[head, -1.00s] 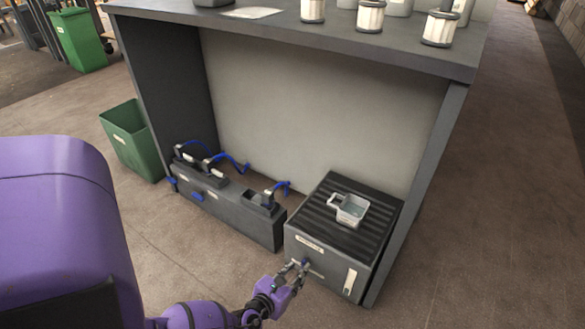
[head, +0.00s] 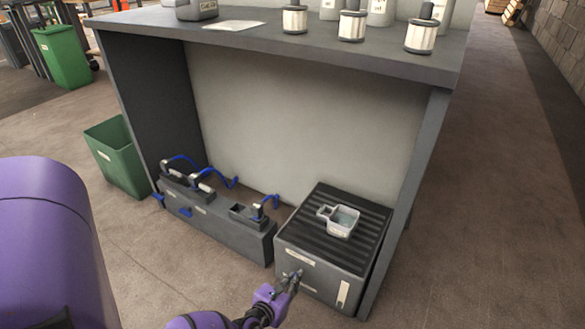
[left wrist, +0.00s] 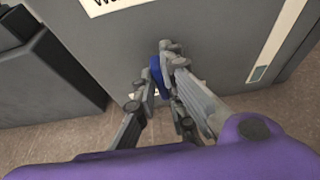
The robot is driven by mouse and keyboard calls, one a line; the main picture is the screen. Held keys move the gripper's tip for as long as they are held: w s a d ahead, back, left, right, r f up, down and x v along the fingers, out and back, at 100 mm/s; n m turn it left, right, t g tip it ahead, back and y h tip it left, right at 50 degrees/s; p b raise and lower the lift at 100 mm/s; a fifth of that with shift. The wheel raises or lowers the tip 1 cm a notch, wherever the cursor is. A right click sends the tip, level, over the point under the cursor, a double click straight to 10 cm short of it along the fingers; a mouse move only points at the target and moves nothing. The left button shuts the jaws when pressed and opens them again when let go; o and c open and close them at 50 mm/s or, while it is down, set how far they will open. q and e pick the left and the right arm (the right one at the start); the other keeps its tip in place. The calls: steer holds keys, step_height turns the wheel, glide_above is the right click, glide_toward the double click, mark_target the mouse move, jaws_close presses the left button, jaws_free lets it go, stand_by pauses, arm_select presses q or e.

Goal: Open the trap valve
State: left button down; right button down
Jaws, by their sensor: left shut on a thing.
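The trap is a dark grey box (head: 312,268) on the floor under the bench's right end, with a ribbed top and a white label on its front. A small blue valve handle (left wrist: 156,72) sticks out of the front, below the label. My left gripper (head: 292,277) is at the box front. In the left wrist view its fingers (left wrist: 162,70) are shut on the blue handle, which they partly hide. How far the handle is turned I cannot tell. My right gripper is not in view.
A grey square cup (head: 343,221) with a handle stands on the box top. A long low grey unit (head: 225,232) with blue hoses is left of the box. A green bin (head: 117,157) stands further left. The bench top (head: 390,62) carries several canisters. The floor in front is clear.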

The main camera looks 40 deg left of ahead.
arm_select(q)
steer(key=shift+y+p, duration=0.3)
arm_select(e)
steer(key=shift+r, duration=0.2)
arm_select(q)
steer(key=shift+w+d+f+m+t+y+b, duration=0.1)
steer(key=shift+d+f+m+t+y+b, duration=0.15)
steer(key=shift+m+y, duration=1.45)
steer(key=shift+d+f+m+t+y+b, duration=0.2)
steer(key=shift+m+y, duration=0.35)
steer(key=shift+m, duration=2.15)
steer(key=shift+w+d+f+m+t+y+b, duration=0.2)
steer(key=shift+m+y, duration=0.95)
steer(key=shift+m, duration=1.05)
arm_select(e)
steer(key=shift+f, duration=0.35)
arm_select(q)
steer(key=shift+s, duration=0.2)
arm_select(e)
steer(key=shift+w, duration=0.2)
arm_select(q)
steer(key=c, duration=1.8)
jaws_free()
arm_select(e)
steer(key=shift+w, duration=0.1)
